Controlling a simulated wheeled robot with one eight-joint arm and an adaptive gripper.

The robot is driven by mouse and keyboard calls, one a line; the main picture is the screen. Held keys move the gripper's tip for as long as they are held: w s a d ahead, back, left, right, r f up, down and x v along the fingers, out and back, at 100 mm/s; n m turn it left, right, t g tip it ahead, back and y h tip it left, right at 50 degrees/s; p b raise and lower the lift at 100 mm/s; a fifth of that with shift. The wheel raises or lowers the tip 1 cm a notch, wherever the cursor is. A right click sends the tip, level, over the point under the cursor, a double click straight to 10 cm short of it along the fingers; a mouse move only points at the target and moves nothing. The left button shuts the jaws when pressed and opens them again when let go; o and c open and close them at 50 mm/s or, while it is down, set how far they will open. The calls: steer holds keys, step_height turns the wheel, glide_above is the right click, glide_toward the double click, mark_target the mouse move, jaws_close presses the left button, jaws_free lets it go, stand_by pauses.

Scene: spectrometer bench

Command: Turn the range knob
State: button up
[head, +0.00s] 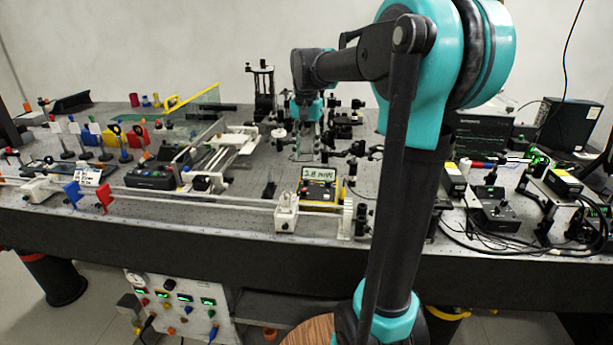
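A small yellow-edged meter (318,186) with a lit display stands near the middle of the bench's front part. Small controls show below its display, but they are too small for me to tell which one is the range knob. My gripper (308,150) hangs above the bench behind the meter, pointing down and apart from it. Its fingers blend into the dark equipment behind them, so I cannot tell whether they are open or shut.
A long rail with a white carriage (287,212) runs along the bench's front. A black control box (152,177) and coloured optics mounts stand at the left. Black boxes and cables (497,212) crowd the right. A white panel with knobs (178,303) is below the bench.

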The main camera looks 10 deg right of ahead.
mark_target(306, 179)
step_height(306, 179, down, 9)
steer(key=shift+r, duration=0.1)
steer(key=shift+c, duration=0.2)
jaws_close()
